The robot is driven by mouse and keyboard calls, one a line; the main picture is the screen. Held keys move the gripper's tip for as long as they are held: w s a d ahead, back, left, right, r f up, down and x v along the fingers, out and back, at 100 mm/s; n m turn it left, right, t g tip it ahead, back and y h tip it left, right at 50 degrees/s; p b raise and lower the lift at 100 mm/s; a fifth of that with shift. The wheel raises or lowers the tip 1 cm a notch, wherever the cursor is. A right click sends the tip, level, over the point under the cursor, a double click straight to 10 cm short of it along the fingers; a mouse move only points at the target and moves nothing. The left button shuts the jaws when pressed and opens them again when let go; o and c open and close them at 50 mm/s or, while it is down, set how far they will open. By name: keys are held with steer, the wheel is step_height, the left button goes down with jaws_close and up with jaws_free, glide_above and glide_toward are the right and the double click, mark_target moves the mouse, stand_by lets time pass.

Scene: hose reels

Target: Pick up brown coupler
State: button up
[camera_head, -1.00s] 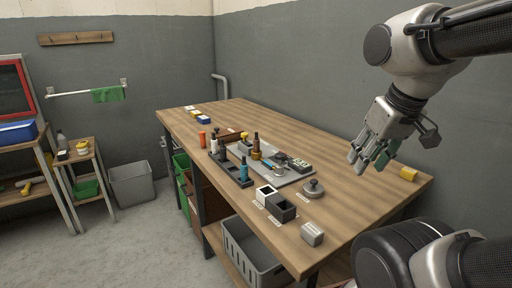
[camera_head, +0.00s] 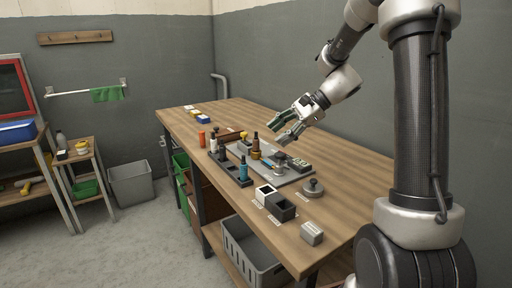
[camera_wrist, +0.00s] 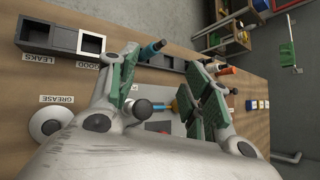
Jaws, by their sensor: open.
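The brown coupler (camera_head: 256,147) stands upright on the workbench in the head view, dark brown above and gold-brown below. It is at the left part of the grey plate (camera_head: 292,178). My gripper (camera_head: 279,129) is above the bench, to the right of the coupler and higher in the picture, apart from it. Its green-padded fingers are spread and empty. In the wrist view my gripper (camera_wrist: 165,75) shows both fingers wide apart over the bench. I cannot surely pick out the coupler there; the fingers hide part of the plate.
A dark rack (camera_head: 232,174) holding a blue bottle (camera_head: 244,168) stands left of the plate. A white-rimmed bin (camera_head: 265,194) and a dark bin (camera_head: 282,208) sit in front. A round grey lid (camera_head: 313,187) lies to the right. The near bench top is mostly clear.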

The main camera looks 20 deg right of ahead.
mark_target(256, 141)
steer(key=w+d+f+m+t+y, duration=0.1)
steer(key=w+f+m, duration=0.1)
steer(key=w, duration=0.3)
steer(key=w+d+f+m+t+y, duration=0.1)
steer(key=w+f+m, duration=0.2)
steer(key=w+f, duration=0.1)
steer(key=w+d+f+m+t+y, duration=0.1)
steer(key=w+f+m, duration=0.1)
steer(key=w, duration=0.3)
steer(key=shift+w+d+f+m+t+y, duration=0.3)
steer(key=shift+w+d+f+m, duration=0.1)
steer(key=shift+m, duration=0.1)
steer(key=shift+w+x, duration=0.25)
steer(key=shift+x, duration=1.35)
steer(key=x, duration=0.4)
steer(key=shift+a, duration=0.35)
jaws_close()
